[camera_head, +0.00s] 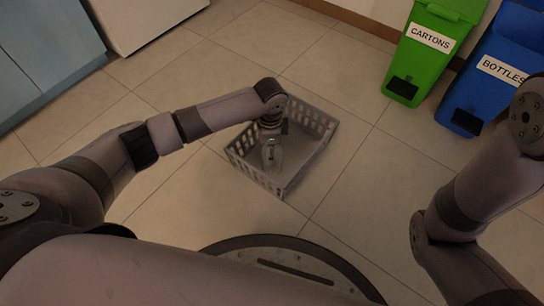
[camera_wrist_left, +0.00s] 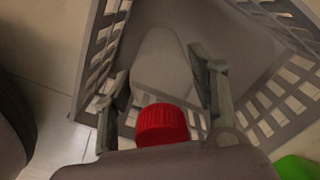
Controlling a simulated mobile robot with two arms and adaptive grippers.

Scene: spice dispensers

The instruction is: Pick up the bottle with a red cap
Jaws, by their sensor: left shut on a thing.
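The bottle with a red cap (camera_wrist_left: 161,124) is in the left wrist view, its cap close to the camera between the fingers and its pale body reaching down toward the basket. My left gripper (camera_wrist_left: 163,80) is shut on this bottle. In the head view my left gripper (camera_head: 270,138) is over the grey basket (camera_head: 258,180), and the bottle (camera_head: 271,155) shows small and pale below it. I cannot tell whether the bottle touches the basket floor. My right gripper is outside the head view; only arm links show at the right.
The grey slatted basket stands on the tiled floor. A green bin (camera_head: 421,55) marked CARTONS and a blue bin (camera_head: 490,85) marked BOTTLES stand at the upper right. Blue cabinets (camera_head: 45,55) are at the upper left. The floor around the basket is clear.

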